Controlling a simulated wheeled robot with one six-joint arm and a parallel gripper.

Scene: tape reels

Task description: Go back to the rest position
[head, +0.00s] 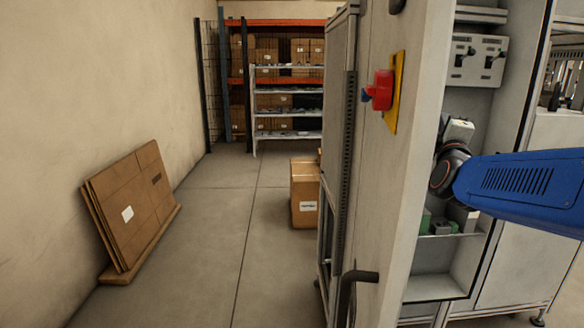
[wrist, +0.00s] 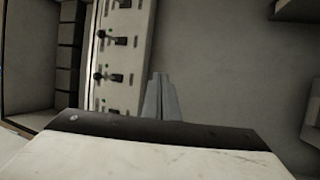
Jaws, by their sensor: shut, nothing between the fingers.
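My gripper (wrist: 160,97) shows in the wrist view with its two grey fingers together and nothing between them. It points toward a plain grey cabinet wall (wrist: 222,60), beside a panel with dark switches (wrist: 124,50). In the head view my blue arm reaches in from the right to the open cabinet (head: 475,100), and its wrist end is inside the opening. The fingers are hidden in the head view.
A cabinet edge (head: 415,110) with a red knob (head: 380,90) on a yellow plate stands close left of my arm. A switch box (head: 477,60) is above it. A shelf (head: 450,237) with small parts is below.

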